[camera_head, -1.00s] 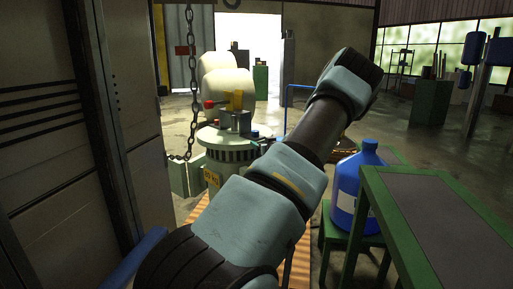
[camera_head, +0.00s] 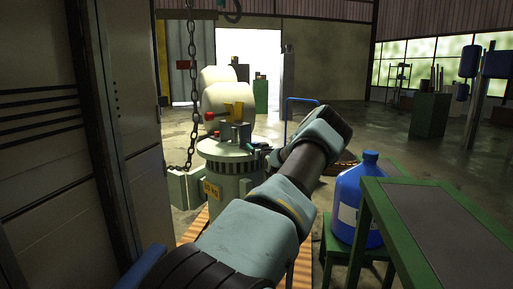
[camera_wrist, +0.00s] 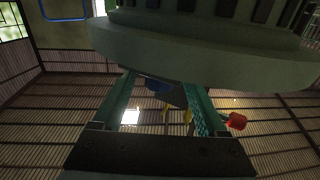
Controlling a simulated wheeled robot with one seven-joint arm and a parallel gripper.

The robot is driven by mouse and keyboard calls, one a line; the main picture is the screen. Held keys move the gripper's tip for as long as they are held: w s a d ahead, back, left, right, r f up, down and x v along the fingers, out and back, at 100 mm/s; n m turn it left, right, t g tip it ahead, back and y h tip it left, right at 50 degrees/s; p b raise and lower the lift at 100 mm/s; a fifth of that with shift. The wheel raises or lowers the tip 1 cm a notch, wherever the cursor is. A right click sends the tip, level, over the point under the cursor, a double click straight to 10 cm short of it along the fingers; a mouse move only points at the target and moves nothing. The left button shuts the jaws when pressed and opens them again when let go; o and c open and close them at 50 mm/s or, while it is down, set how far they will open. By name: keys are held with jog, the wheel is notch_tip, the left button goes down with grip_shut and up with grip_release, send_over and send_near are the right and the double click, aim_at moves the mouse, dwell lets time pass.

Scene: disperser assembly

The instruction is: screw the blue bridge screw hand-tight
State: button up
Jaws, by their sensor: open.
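The disperser machine (camera_head: 232,165) stands left of centre in the head view, pale green with a ribbed drum and a yellow label. Red, yellow and grey fittings sit on its top. My gripper (camera_wrist: 162,88) shows two teal fingers spread apart in the wrist view, with its tips near the machine's round flange (camera_wrist: 200,58). A small dark blue part (camera_wrist: 157,85), possibly the blue bridge screw, shows between the fingertips. I cannot tell whether the fingers touch it. In the head view my arm reaches to the machine's right side, and the screw is not clear there.
A chain (camera_head: 190,90) hangs at the machine's left. A blue jug (camera_head: 357,205) stands on a green stool at the right, beside a green-framed table (camera_head: 440,220). A red knob (camera_wrist: 236,121) lies close to the right finger in the wrist view.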

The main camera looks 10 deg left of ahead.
jog(key=shift+w, duration=0.1)
jog(key=shift+c, duration=0.2)
jog(key=shift+a, duration=0.1)
grip_shut()
dwell(0.4)
